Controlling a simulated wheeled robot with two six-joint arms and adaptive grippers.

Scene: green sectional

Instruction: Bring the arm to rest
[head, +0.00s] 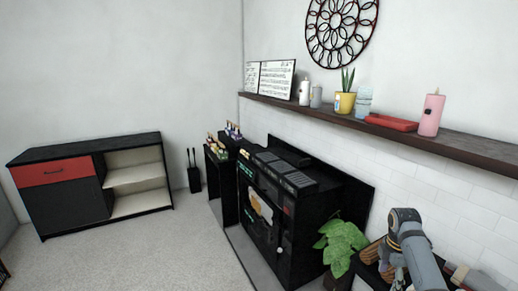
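A grey arm link of mine with a dark joint (408,219) shows at the lower right, in front of the brick wall and close to a potted plant (342,241). It comes in from the bottom right, so it looks like my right arm. No gripper fingers can be made out on it. My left arm and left gripper do not show.
A black fireplace unit (277,217) stands against the white brick wall. A black cabinet (90,186) with a red drawer stands left. The carpet (150,245) between is clear.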

